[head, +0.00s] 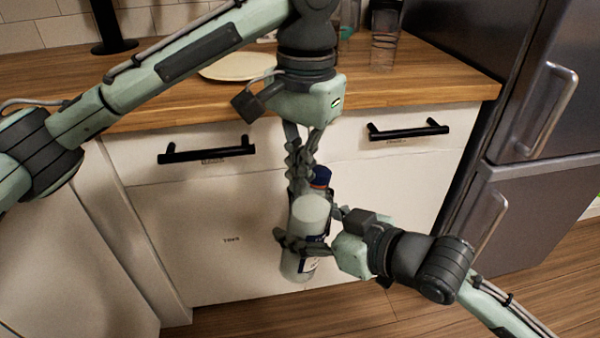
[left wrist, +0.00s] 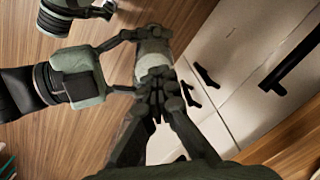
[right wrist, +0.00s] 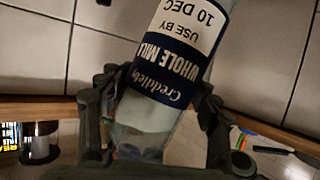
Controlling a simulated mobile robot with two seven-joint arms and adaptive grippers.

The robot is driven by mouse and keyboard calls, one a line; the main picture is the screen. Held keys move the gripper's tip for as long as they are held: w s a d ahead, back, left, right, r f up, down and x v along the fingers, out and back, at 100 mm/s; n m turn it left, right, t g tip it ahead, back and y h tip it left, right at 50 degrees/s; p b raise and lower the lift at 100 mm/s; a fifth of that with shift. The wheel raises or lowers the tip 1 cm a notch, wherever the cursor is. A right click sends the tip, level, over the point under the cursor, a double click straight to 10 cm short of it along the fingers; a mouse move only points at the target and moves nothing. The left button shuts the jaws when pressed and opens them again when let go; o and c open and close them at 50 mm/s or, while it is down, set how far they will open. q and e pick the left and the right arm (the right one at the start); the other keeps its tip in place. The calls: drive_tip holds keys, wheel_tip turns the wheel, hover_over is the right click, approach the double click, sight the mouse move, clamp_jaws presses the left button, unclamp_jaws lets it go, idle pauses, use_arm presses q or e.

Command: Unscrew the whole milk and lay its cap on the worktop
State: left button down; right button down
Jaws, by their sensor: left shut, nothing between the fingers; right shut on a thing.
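The whole milk bottle (head: 311,210) is whitish with a dark blue label, held in the air in front of the cabinet. The label reads upside down in the right wrist view (right wrist: 165,65). My right gripper (head: 308,238) is shut around the bottle's body from the right. A dark blue and red piece, apparently the cap (head: 321,176), shows at the bottle's top. My left gripper (head: 300,180) points down from above, shut and empty, right beside the cap. Whether they touch cannot be told. In the left wrist view its fingers cover part of the bottle (left wrist: 154,55).
The wooden worktop (head: 430,85) lies behind my left gripper, with a pale plate (head: 238,68) and a clear glass (head: 384,45). White cabinet fronts with black handles (head: 205,151) stand behind the bottle. A dark fridge (head: 535,110) is at the right.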

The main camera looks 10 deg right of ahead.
use_arm(q)
drive_tip(key=c, duration=2.3)
unclamp_jaws()
drive_tip(key=shift+w+d, duration=0.2)
drive_tip(key=shift+w, duration=0.05)
drive_tip(key=o, duration=0.4)
